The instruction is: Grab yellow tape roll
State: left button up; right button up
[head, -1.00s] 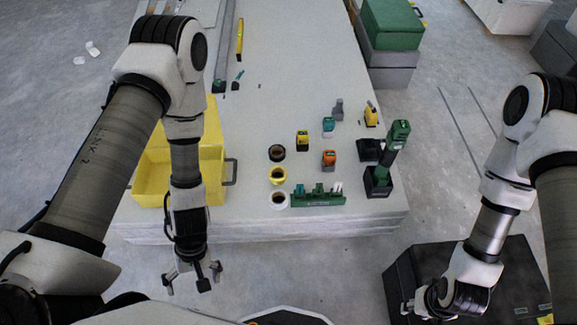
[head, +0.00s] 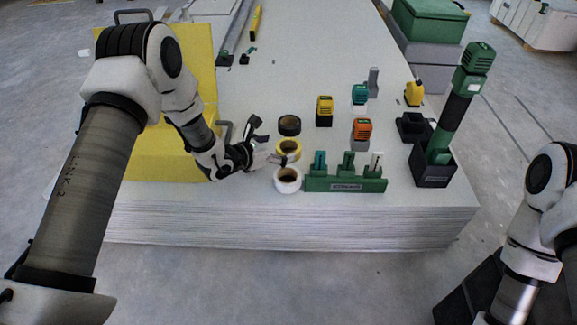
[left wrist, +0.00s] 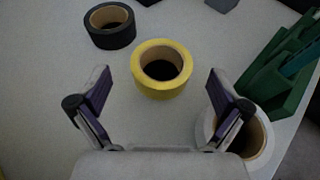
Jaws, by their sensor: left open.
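The yellow tape roll (head: 289,149) lies flat on the white panel stack, between a black tape roll (head: 289,125) behind it and a white tape roll (head: 288,180) in front. My left gripper (head: 268,145) is beside the rolls on their left, with its fingers spread towards them. In the left wrist view the yellow tape roll (left wrist: 162,68) sits ahead of and between the open fingers (left wrist: 158,100), and nothing is between them. The white roll (left wrist: 250,140) is close by the right finger, partly hidden by it. My right gripper is out of view.
A green holder (head: 345,184) with several tools stands right of the rolls. Behind it are a yellow-black tool (head: 325,110) and an orange one (head: 361,131). A yellow open box (head: 160,155) is at left, partly behind my left arm. The panel's front edge is near.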

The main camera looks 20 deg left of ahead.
aim_at(295, 144)
pick_arm(q)
jog(key=b+x, duration=0.1)
jog(key=x, duration=0.1)
jog(key=b+x, duration=0.1)
jog(key=x, duration=0.1)
jog(key=b+x, duration=0.2)
jog(key=shift+w+d+f, duration=0.2)
jog(key=shift+f, duration=0.2)
jog(key=shift+w+d, duration=0.1)
jog(key=shift+w, duration=0.1)
jog(key=shift+r, duration=0.2)
jog(key=c, duration=1.2)
